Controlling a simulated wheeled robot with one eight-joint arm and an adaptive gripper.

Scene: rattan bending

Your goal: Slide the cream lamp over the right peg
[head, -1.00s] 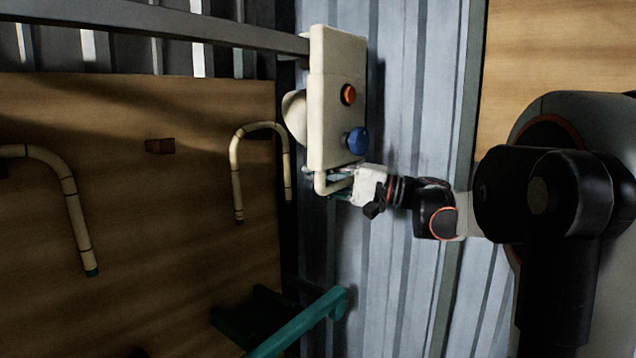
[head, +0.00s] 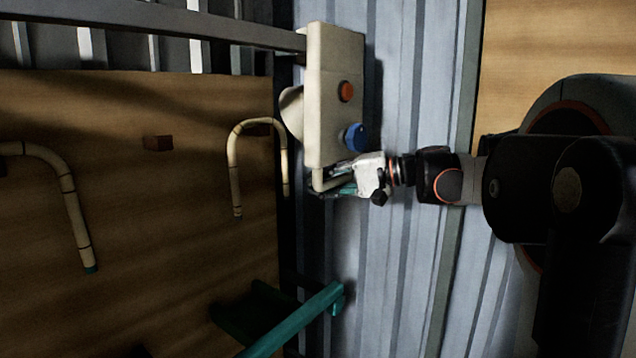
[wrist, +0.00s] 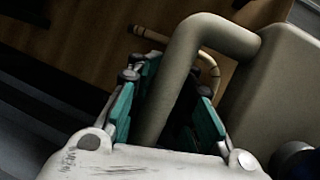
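The cream lamp (head: 328,110) is a box with an orange button, a blue knob and a rounded shade on its left. It hangs at the end of a grey rail, right of the wooden board. Its bent handle (head: 317,180) is at its lower end and shows large in the wrist view (wrist: 178,80). My gripper (head: 340,180) is at this handle. In the wrist view, its teal-padded fingers (wrist: 165,112) stand open on either side of the handle, with gaps visible. The right peg is not clearly seen; a dark spot lies behind the right cane (head: 234,170).
The grey rail (head: 200,25) crosses above the wooden board (head: 150,240). A brown peg (head: 158,143) sits on the board between the right cane and a left bent cane (head: 73,215). A teal bar (head: 300,318) is below the lamp. A corrugated wall (head: 400,90) is behind.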

